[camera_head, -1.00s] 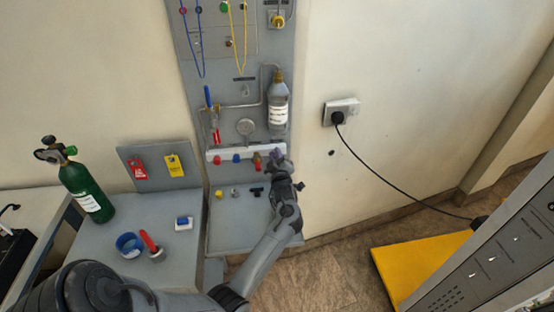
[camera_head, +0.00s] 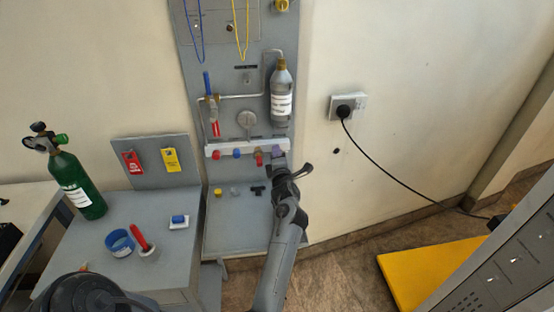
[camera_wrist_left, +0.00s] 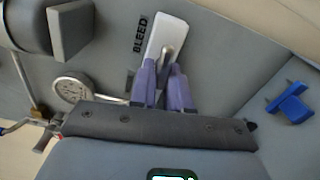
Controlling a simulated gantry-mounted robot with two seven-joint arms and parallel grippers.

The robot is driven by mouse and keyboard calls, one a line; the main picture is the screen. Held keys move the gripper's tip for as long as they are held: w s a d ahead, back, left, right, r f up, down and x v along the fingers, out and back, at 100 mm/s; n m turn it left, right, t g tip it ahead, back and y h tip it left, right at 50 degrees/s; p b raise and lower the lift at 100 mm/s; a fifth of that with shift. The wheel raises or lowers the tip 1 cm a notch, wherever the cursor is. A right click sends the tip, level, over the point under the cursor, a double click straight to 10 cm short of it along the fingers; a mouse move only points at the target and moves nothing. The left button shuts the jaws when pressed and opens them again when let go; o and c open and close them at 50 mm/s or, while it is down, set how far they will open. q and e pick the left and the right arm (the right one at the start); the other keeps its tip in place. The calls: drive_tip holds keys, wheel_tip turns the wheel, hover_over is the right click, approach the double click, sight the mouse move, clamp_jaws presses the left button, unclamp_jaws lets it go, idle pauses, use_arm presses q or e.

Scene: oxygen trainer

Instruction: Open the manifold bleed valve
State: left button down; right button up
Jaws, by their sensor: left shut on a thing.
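The white manifold bar (camera_head: 225,151) runs across the grey upright panel, with several coloured fittings along it. In the left wrist view, the white manifold end (camera_wrist_left: 171,30) lies beside the word BLEED. A small grey metal valve lever (camera_wrist_left: 167,53) stands up from it. My left gripper (camera_wrist_left: 166,70) has purple fingers on both sides of this lever and is shut on it; the fingers hide its lower part. In the head view, my left gripper (camera_head: 278,154) is at the bar's right end, and the lever cannot be made out. My right gripper is not seen.
A labelled grey bottle (camera_head: 281,98) hangs just above the gripper. A round gauge (camera_head: 247,120) and a blue-handled valve (camera_head: 208,84) are to its left. A dark T-shaped piece (camera_head: 257,190) is below. A green cylinder (camera_head: 76,182) stands on the left bench.

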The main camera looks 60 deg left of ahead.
use_arm(q)
drive_tip(key=shift+f+n+b, duration=0.4)
drive_tip(key=shift+n+b, duration=0.35)
drive_tip(key=shift+n, duration=0.25)
drive_tip(key=n+b, duration=0.5)
drive_tip(key=w+n+b, duration=0.1)
drive_tip(key=n+b, duration=0.3)
drive_tip(key=b, duration=0.2)
drive_tip(key=f+n+b, duration=0.1)
drive_tip(key=n+b, duration=0.4)
drive_tip(key=shift+w+d+n+b, duration=0.3)
drive_tip(key=shift+r, duration=0.1)
drive_tip(key=c, duration=1.2)
unclamp_jaws()
